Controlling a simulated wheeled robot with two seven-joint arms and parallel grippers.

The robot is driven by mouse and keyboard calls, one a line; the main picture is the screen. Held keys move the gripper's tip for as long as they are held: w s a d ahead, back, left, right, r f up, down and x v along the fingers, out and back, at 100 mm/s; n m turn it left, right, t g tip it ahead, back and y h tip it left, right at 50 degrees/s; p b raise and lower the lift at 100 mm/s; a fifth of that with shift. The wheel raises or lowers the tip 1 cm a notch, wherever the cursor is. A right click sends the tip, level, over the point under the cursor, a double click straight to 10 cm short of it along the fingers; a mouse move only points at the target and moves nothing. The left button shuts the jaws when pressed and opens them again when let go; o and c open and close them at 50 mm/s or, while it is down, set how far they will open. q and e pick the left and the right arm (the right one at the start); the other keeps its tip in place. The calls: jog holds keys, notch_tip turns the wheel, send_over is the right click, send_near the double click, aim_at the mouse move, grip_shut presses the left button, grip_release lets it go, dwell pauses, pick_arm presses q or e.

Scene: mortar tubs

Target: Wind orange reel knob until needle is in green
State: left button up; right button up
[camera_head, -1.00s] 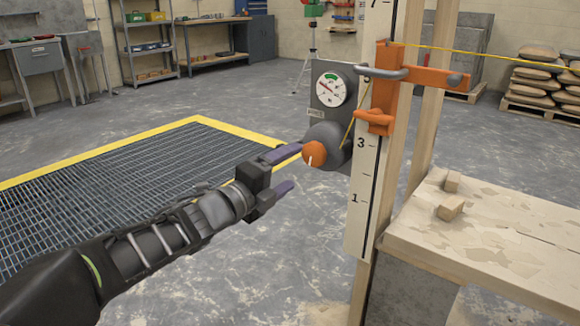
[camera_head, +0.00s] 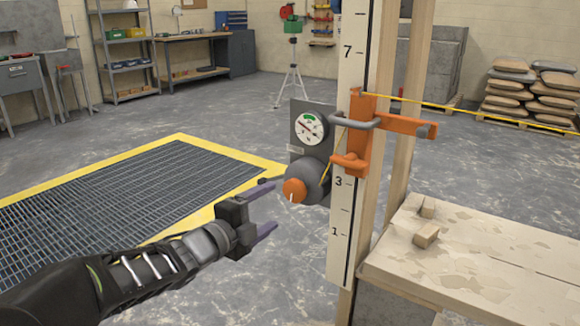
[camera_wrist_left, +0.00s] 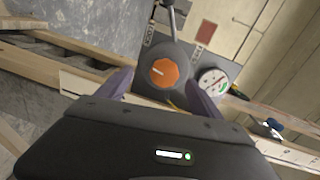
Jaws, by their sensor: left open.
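The orange knob (camera_head: 294,190) sits on the front of a dark grey reel (camera_head: 318,180); a white mark on it points down in the head view. Above it is a round white gauge (camera_head: 309,129) with a green band at the top. The needle looks to be left of the green, but it is small. My left gripper (camera_head: 268,206) is open, its purple fingers just short of the knob, with nothing between them. In the left wrist view, the knob (camera_wrist_left: 163,71) lies ahead between the fingers, and the gauge (camera_wrist_left: 213,83) is to its right. My right gripper is not in view.
The reel is beside an upright numbered board (camera_head: 343,225) with an orange bracket (camera_head: 357,140) and a taut yellow line (camera_head: 470,114). A plastered bench (camera_head: 490,260) stands at the right. A yellow-edged floor grate (camera_head: 120,195) lies left. A tripod (camera_head: 292,85) stands behind.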

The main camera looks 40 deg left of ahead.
aim_at(292, 192)
pick_arm(q)
jog(key=n, duration=0.5)
jog(key=n+p, duration=0.1)
jog(key=n, duration=0.5)
jog(key=s+d+n+t, duration=0.1)
jog(key=n, duration=0.4)
jog(key=shift+r+n+p, duration=0.3)
jog(key=shift+r+p, duration=0.05)
jog(key=shift+p, duration=0.05)
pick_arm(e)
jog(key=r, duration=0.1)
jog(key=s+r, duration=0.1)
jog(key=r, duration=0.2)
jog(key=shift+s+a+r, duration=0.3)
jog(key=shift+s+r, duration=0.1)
pick_arm(q)
jog(key=w+b, duration=0.1)
jog(key=w, duration=0.6)
jog(key=shift+w+b, duration=0.3)
jog(key=shift+w, duration=0.1)
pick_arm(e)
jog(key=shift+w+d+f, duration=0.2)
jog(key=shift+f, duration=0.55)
pick_arm(q)
jog(key=c, duration=1.4)
